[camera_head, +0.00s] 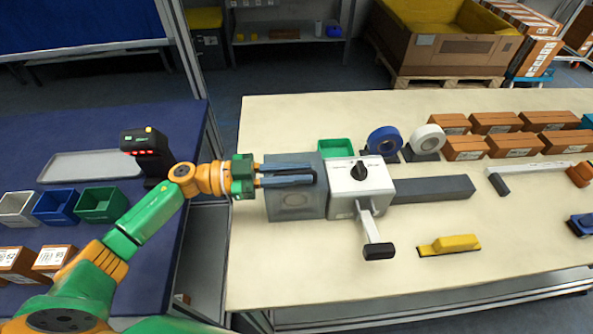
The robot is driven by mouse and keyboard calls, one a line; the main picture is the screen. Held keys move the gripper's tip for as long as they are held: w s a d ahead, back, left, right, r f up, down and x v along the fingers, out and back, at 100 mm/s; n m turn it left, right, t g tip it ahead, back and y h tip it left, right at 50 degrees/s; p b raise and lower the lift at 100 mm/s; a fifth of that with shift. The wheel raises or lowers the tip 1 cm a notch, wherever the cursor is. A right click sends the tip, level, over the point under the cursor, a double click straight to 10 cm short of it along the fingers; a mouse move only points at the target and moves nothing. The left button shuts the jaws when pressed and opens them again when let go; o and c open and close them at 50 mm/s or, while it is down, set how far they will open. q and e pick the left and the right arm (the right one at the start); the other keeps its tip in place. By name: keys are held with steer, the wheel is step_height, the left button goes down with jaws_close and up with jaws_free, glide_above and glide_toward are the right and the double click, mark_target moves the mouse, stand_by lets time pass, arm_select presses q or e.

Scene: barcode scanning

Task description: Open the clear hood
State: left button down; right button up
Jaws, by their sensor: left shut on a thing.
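The clear hood (290,205) looks like a grey, see-through box at the left end of a white machine (362,187) on the cream table. A round shape shows faintly through it. The machine has a black knob and a lever with a black grip. My left gripper (312,176) reaches in from the left, its dark fingers lying over the upper part of the hood. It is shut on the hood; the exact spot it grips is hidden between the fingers. The hood appears down beside the machine. My right gripper is not in view.
A green bin (336,148), a blue tape roll (384,140) and a white tape roll (427,139) stand behind the machine. A grey bar (433,189) extends to its right. A yellow block (449,245) lies in front. The table's front left is clear.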

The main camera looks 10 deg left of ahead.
arm_select(q)
steer(key=shift+r, duration=0.15)
steer(key=shift+w+a+r+n+p, duration=0.25)
steer(key=shift+w+r+n+p, duration=0.25)
steer(key=shift+w+n, duration=0.25)
steer(key=w, duration=0.1)
steer(key=n, duration=0.1)
steer(key=w+a+n, duration=0.1)
steer(key=shift+w+r, duration=0.35)
steer(key=shift+r, duration=0.05)
steer(key=shift+w+a+r+n+b, duration=0.1)
steer(key=shift+w+a+n+b, duration=0.1)
steer(key=shift+w+n+b, duration=0.45)
steer(key=shift+w+a+r+n+b, duration=0.1)
steer(key=shift+w+a+n+b, duration=0.1)
steer(key=shift+w+n+b, duration=0.4)
steer(key=shift+w+a+r+n+b, duration=0.1)
steer(key=shift+w+a+n+b, duration=0.1)
steer(key=shift+w+n+b, duration=0.4)
steer(key=shift+w, duration=0.1)
